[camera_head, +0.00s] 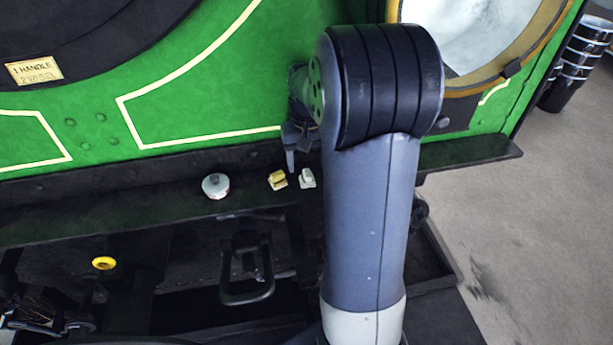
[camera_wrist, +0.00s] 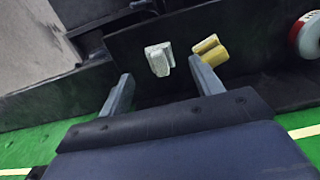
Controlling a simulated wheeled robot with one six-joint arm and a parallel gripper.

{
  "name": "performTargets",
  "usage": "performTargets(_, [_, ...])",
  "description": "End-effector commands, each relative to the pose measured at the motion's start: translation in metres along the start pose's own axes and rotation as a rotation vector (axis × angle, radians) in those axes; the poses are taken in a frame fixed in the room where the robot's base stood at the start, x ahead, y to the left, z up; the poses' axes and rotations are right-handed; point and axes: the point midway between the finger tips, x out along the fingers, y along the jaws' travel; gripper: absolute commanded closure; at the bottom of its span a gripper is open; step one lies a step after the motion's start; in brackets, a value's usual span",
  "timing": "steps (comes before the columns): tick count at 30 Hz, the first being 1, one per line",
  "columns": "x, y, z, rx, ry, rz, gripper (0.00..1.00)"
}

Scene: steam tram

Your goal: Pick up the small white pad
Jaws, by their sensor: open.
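The small white pad (camera_head: 307,179) lies on the dark ledge of the green tram, just left of my arm in the head view. In the wrist view the white pad (camera_wrist: 159,59) is ahead of my gripper (camera_wrist: 162,88), between the lines of its two fingers and apart from both. My gripper is open and empty. In the head view my gripper (camera_head: 291,160) is partly hidden by my arm, with a finger pointing down close to the ledge, near the pad.
A yellow pad (camera_head: 278,180) lies close left of the white one; it shows near the right finger in the wrist view (camera_wrist: 210,51). A round white-topped tin (camera_head: 216,186) stands farther left on the ledge (camera_head: 120,212). The green tram wall (camera_head: 215,80) rises behind.

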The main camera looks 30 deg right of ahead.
Motion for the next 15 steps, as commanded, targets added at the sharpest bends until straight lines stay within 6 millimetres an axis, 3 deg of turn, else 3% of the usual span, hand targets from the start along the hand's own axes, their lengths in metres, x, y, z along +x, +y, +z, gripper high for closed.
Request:
performTargets(10, [0.043,0.002,-0.007,-0.001,-0.004,0.0,0.38])
performTargets(15, [0.053,0.002,-0.007,-0.001,0.001,0.0,0.38])
